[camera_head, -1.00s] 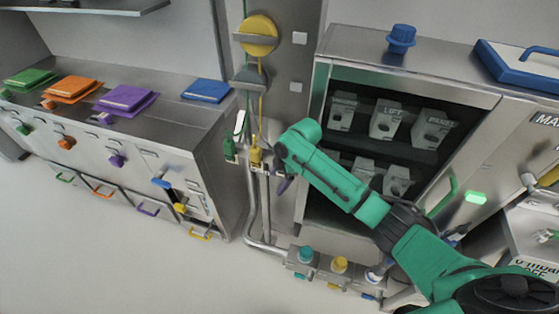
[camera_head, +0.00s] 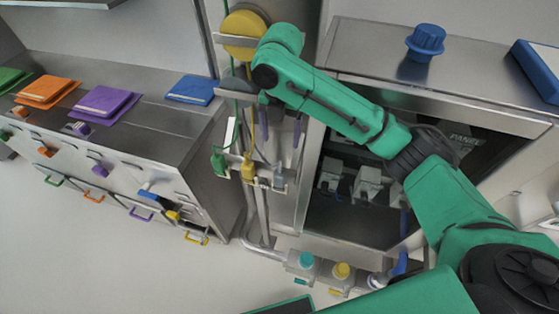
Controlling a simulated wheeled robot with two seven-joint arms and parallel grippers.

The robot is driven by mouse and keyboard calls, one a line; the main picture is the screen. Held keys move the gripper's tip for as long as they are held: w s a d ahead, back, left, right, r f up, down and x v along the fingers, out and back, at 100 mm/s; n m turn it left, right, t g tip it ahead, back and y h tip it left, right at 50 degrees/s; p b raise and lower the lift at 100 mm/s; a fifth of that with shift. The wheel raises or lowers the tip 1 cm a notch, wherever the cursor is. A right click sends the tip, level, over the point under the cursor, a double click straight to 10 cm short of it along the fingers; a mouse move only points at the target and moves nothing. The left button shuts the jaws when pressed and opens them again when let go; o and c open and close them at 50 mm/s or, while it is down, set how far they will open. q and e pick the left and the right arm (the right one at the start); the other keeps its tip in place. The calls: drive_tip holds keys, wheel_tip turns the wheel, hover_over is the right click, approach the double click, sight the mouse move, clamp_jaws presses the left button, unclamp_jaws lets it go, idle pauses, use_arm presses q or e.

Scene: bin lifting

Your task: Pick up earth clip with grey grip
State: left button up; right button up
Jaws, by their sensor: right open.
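My right arm reaches in from the right, and my right gripper (camera_head: 281,126) points down in front of the wall post with its two purple fingers apart and nothing between them. Below it is a small rail with a green clip (camera_head: 219,161) and a yellow clip (camera_head: 248,168). A greyish piece (camera_head: 279,178) hangs at the right of this rail, just below my fingers and apart from them. It may be the clip with the grey grip, but it is too small to be sure. My left gripper does not show.
A yellow reel (camera_head: 243,27) and a grey reel (camera_head: 238,84) sit on the post, with cables running down. An open cabinet (camera_head: 330,225) stands right of the post. A steel counter (camera_head: 160,128) with coloured folders is at left. The floor (camera_head: 110,260) is clear.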

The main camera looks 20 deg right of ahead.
drive_tip(key=f, duration=0.1)
drive_tip(key=p, duration=0.2)
hover_over(280, 173)
drive_tip(key=f, duration=0.5)
drive_tip(key=shift+s+a+f, duration=0.1)
drive_tip(key=shift+s+f, duration=0.25)
drive_tip(key=f, duration=0.2)
drive_tip(key=f+p, duration=0.1)
drive_tip(key=f, duration=0.4)
drive_tip(key=shift+w+f, duration=0.2)
drive_tip(key=shift+w, duration=0.15)
drive_tip(key=shift+f, duration=0.45)
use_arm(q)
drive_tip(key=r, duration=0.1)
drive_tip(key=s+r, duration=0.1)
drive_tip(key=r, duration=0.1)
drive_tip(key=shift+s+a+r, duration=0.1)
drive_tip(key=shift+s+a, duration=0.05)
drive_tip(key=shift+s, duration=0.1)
use_arm(e)
clamp_jaws()
